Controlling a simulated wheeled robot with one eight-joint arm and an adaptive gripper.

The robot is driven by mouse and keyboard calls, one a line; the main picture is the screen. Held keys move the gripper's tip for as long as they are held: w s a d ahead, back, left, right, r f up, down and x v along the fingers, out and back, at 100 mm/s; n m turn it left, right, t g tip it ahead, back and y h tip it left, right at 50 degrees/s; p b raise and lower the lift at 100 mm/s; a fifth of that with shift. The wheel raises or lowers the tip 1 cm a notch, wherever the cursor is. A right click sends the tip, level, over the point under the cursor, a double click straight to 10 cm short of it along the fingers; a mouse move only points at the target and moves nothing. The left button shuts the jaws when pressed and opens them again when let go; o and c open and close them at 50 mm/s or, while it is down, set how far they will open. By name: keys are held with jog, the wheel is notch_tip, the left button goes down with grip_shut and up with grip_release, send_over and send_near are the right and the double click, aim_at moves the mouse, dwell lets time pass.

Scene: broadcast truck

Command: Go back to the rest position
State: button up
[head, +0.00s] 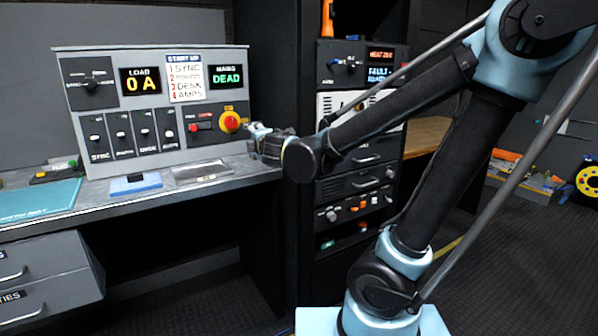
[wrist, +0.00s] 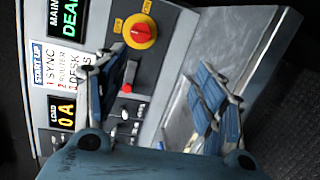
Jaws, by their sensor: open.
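My gripper (head: 258,130) is at the right edge of the power panel (head: 155,58), just right of the red and yellow rotary knob (head: 230,122). In the wrist view my gripper (wrist: 166,82) has its two blue fingers spread apart with nothing between them. The knob (wrist: 141,31) shows there beyond the fingertips, apart from them. My arm reaches from the lower right toward the panel, with its elbow bent high.
An equipment rack (head: 355,185) stands right of the desk, behind my arm. Dark floor (head: 215,300) lies open in front.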

jog(key=d+f+m+g+h, duration=0.1)
jog(key=d+f+m+h, duration=0.35)
jog(key=d, duration=0.65)
jog(key=d+f+m+g+h, duration=0.25)
jog(key=d+m, duration=0.35)
jog(key=d, duration=0.5)
jog(key=s+d+f+m+g+h, duration=0.2)
jog(key=s+d+f+m+g, duration=0.3)
jog(key=s+d+f, duration=0.5)
jog(key=s+d+f+m+g+y, duration=0.1)
jog(key=s+f+m+g, duration=0.1)
jog(key=s, duration=0.5)
jog(key=s+f+m+g+y, duration=0.1)
jog(key=s+f+m+g, duration=0.1)
jog(key=s+f+m, duration=0.2)
jog(key=s+m, duration=0.2)
jog(key=s, duration=0.1)
jog(key=shift+s+d+f, duration=0.15)
jog(key=shift+d+f, duration=0.25)
jog(key=shift+w+f+g, duration=0.2)
jog(key=shift+w+g, duration=0.05)
jog(key=shift+w, duration=0.2)
